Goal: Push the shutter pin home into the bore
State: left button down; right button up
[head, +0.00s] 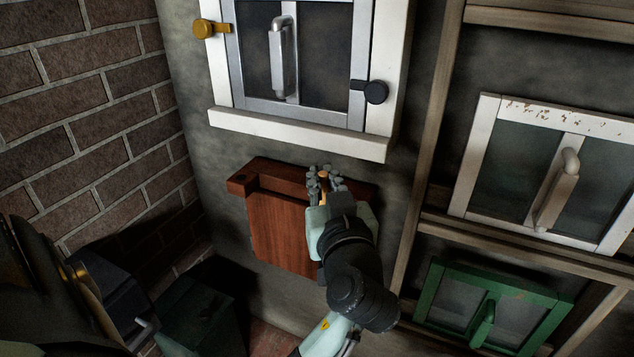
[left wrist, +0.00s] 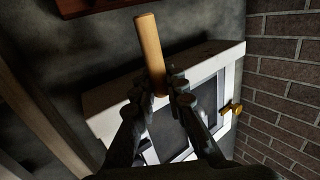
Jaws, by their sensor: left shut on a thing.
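My left gripper (head: 325,177) is shut on a light wooden pin (left wrist: 150,45). In the left wrist view the pin stands out lengthwise between the fingertips (left wrist: 170,92). In the head view only a small orange-tan piece of the pin (head: 323,186) shows between the fingers. The gripper is in front of the upper right part of a red-brown wooden shutter (head: 275,225) on the wall. A dark round spot (head: 240,177) shows on the left end of the shutter's top bar; I cannot tell if it is the bore. The gripper hides part of the bar's right side.
A white-framed window (head: 290,138) with a grey handle is just above the shutter. Another white window (head: 515,118) and a green one (head: 462,312) are at right, past a wooden post (head: 425,140). A brick wall (head: 90,110) is at left. A dark green box (head: 205,305) stands low.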

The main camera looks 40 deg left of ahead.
pick_arm(q)
jog(key=shift+w+a, duration=0.1)
jog(key=shift+w, duration=0.35)
jog(key=shift+w+a+p, duration=0.3)
jog(key=shift+w+p, duration=0.05)
jog(key=shift+w, duration=0.75)
jog(key=shift+w+a+p, duration=0.25)
jog(key=shift+w+p, duration=0.05)
jog(key=shift+w, duration=0.75)
pick_arm(e)
jog(key=shift+s+f, duration=1.15)
jog(key=shift+f, duration=1.1)
pick_arm(q)
jog(key=shift+f, duration=0.25)
jog(key=shift+f+b, duration=0.35)
jog(key=shift+b, duration=0.4)
pick_arm(e)
jog(key=shift+w+a+r, duration=0.1)
jog(key=shift+w+r, duration=0.2)
jog(key=shift+r, duration=0.35)
jog(key=shift+w+r, duration=0.3)
jog(key=shift+r, duration=0.3)
jog(key=shift+w+a+r, duration=0.1)
jog(key=shift+w+r, duration=0.2)
jog(key=shift+r, duration=0.35)
